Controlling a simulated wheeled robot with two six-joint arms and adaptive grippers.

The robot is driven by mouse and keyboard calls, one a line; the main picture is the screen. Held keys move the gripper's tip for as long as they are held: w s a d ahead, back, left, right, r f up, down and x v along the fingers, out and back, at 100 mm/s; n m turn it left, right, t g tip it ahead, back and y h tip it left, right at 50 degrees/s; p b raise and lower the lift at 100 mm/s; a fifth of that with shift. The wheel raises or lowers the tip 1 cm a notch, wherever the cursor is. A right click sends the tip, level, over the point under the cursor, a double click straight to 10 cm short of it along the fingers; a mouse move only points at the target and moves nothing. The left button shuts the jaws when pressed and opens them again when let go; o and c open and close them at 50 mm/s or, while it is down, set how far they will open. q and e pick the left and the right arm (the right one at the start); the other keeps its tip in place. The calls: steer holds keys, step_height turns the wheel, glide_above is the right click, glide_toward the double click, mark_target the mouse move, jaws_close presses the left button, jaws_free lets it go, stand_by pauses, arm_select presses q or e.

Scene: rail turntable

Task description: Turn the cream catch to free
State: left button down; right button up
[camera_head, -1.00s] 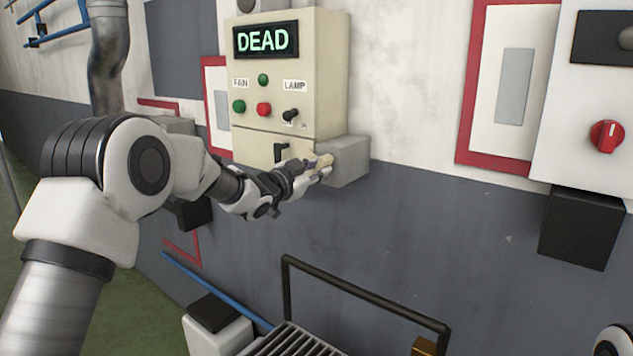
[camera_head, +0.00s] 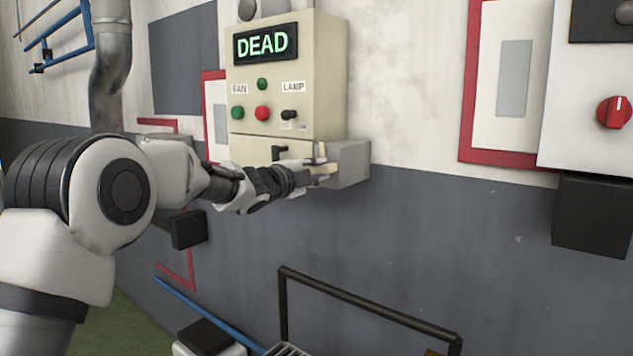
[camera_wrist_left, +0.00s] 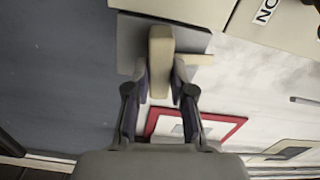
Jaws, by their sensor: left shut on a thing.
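The cream catch (camera_wrist_left: 160,50) is a blunt bar in front of a grey box (camera_head: 350,163) on the right side of the cream control panel (camera_head: 323,85). My left gripper (camera_wrist_left: 160,76) is shut on the catch, one finger on each side. In the head view the left gripper (camera_head: 322,168) reaches in from the left and its fingers partly hide the catch. A second small cream piece (camera_wrist_left: 198,60) sticks out beside the catch in the wrist view. My right gripper is not in view.
The panel display (camera_head: 265,42) reads DEAD, above FAN and LAMP controls. A black latch handle (camera_head: 279,152) sits close to my left wrist. A white box with a red knob (camera_head: 613,112) is on the right.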

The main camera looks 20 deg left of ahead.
arm_select(q)
steer(key=shift+m+b, duration=0.55)
steer(key=shift+m, duration=0.25)
steer(key=c, duration=1)
jaws_free()
steer(key=shift+d, duration=0.15)
steer(key=shift+s+a, duration=0.2)
steer(key=shift+s, duration=0.05)
steer(key=v, duration=1.1)
steer(key=shift+s, duration=0.2)
